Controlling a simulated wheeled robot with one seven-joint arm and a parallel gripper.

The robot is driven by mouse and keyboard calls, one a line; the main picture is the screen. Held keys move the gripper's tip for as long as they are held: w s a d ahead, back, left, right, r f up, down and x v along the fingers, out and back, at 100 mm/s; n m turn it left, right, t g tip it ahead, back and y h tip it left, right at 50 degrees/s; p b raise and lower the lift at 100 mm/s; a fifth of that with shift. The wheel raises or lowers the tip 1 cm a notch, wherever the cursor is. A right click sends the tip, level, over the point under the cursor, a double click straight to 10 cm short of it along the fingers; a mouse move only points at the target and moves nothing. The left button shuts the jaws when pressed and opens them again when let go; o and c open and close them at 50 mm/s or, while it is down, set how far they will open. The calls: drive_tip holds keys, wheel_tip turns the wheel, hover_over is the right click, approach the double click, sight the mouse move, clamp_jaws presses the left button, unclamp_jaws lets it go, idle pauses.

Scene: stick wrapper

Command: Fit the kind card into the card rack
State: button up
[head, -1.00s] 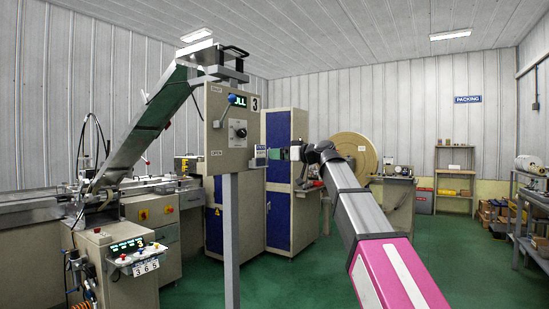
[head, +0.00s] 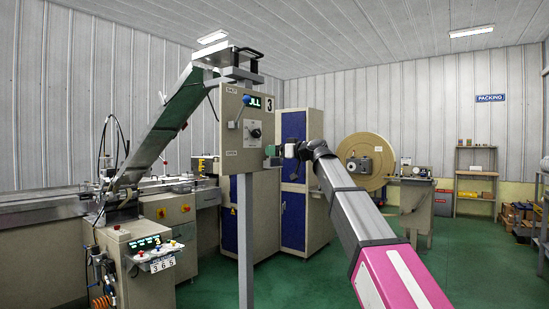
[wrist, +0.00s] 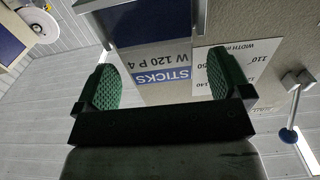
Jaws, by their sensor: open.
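My gripper (head: 274,154) reaches the right edge of the beige control panel (head: 232,135) in the head view, small and partly hidden by my arm. In the wrist view my gripper (wrist: 162,75) is open, its two green ribbed pads apart. The card (wrist: 150,72), grey with a blue band, reads "STICKS" and "W 120 P 4" upside down and shows between the pads. I cannot tell whether it touches either pad or sits in a holder. No card rack can be made out clearly.
A printed width sheet (wrist: 240,62) is beside the right pad on the beige surface. A blue-knobbed lever (wrist: 288,135) sticks out at the right. The panel's post (head: 245,240) stands on the green floor. Blue-doored cabinets (head: 293,200) stand behind.

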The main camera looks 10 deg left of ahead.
drive_tip(key=shift+x, duration=1)
drive_tip(key=c, duration=1)
drive_tip(key=shift+r, duration=0.15)
wheel_tip(320, 180, up, 28)
drive_tip(key=shift+d+f, duration=0.1)
drive_tip(key=shift+f, duration=0.1)
